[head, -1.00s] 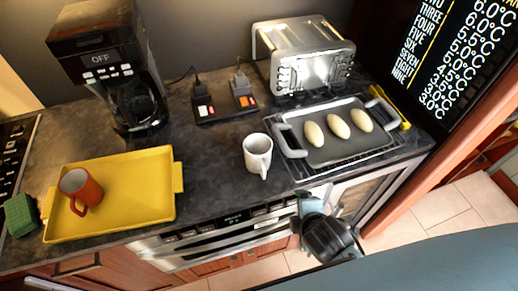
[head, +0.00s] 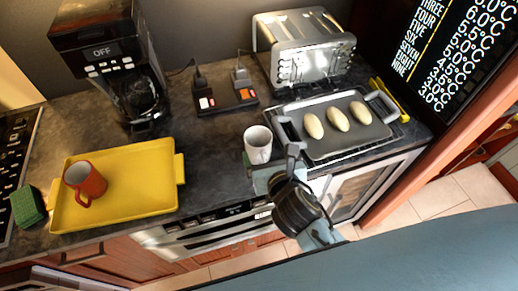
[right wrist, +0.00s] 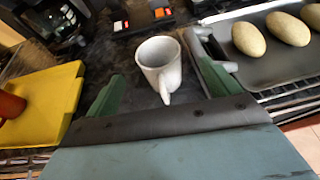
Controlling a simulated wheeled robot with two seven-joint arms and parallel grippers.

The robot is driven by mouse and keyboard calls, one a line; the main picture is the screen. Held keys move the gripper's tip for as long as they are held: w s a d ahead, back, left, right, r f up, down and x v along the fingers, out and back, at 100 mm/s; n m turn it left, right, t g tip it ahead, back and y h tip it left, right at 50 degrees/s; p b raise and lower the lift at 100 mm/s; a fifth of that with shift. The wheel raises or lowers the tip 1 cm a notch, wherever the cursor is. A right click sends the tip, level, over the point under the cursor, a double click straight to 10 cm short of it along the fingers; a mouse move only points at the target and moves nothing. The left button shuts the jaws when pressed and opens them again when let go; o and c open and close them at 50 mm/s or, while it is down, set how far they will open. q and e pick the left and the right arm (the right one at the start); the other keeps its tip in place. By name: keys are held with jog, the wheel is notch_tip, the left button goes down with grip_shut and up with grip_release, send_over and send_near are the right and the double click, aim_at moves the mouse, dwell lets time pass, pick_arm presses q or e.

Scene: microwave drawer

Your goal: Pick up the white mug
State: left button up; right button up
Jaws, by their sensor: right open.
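The white mug (head: 258,144) stands upright on the dark counter, between the yellow tray and the grey tray. It also shows in the right wrist view (right wrist: 160,62), with its handle pointing toward my gripper. My right gripper (head: 272,168) is at the counter's front edge, just in front of the mug, and hides its lower part and handle in the head view. In the right wrist view its two green fingers (right wrist: 161,86) are spread, with the mug ahead and between them. Nothing is in the jaws. My left gripper is not in view.
A grey tray (head: 348,142) with three pale oval rolls lies right of the mug, its handle close by. A yellow tray (head: 130,204) with a red mug (head: 85,181) is at left. A toaster (head: 303,50), power strip (head: 224,101) and coffee maker (head: 112,65) stand behind.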

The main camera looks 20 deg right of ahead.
aim_at(255, 132)
jog(key=x, duration=0.3)
jog(key=shift+w+f, duration=0.1)
jog(key=shift+w, duration=0.1)
jog(key=shift+f+x, duration=0.1)
jog(key=shift+x, duration=1.25)
jog(key=shift+f+x, duration=0.15)
jog(key=shift+x, duration=1.2)
jog(key=shift+s+a, duration=0.1)
jog(key=shift+a, duration=0.05)
jog(key=shift+r, duration=0.15)
jog(key=c, duration=1.3)
